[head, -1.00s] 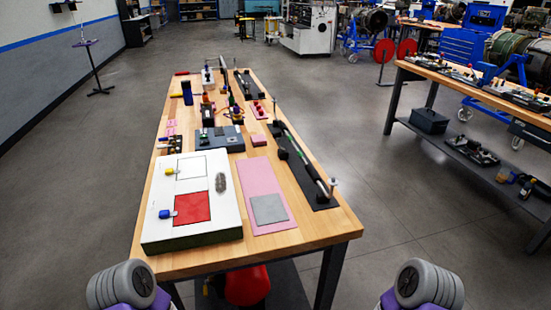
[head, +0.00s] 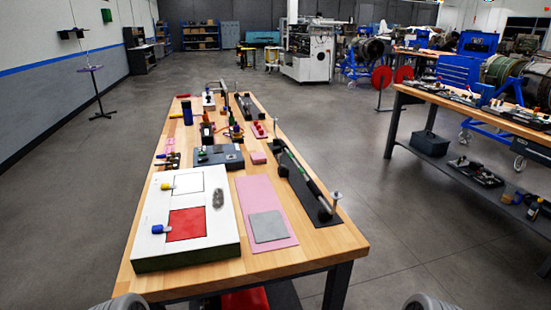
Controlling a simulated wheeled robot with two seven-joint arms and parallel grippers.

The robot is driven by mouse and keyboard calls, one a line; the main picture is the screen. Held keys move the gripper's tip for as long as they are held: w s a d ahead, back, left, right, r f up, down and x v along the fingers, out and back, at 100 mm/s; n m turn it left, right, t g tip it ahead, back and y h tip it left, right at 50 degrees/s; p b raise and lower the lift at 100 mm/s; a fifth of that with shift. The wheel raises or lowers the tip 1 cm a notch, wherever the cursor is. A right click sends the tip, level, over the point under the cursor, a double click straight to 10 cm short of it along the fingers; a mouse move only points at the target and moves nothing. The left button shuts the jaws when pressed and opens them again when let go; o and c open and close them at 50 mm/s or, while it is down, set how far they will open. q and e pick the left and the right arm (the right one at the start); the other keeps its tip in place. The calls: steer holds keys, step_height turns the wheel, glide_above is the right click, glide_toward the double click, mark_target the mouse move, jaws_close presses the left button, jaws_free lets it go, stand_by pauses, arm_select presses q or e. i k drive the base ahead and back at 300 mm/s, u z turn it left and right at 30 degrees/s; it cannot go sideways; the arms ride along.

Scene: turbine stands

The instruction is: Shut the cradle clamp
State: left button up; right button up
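A long black base (head: 322,213) lies along the right edge of the near wooden table. A thin rod (head: 302,173) with green and pale parts rests along it, over dark supports. A small upright post with a pale top (head: 336,197) stands at its near end. A second dark fixture (head: 246,107) lies further back on the same side. I cannot tell which part is the cradle clamp or whether it is open; it is too small. Only grey rounded parts of my arms show at the bottom edge; neither gripper is visible.
The wooden table (head: 318,240) also holds a white panel box (head: 215,248) with a red square, a pink mat (head: 283,236) with a grey plate (head: 269,226), and several small fixtures. A second workbench (head: 470,92) stands at right. Open floor (head: 400,220) lies between them.

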mark_target(278, 150)
steer(key=u, duration=2.65)
steer(key=k, duration=1.1)
steer(key=z, duration=1.15)
steer(key=i, duration=0.55)
steer(key=z, duration=0.05)
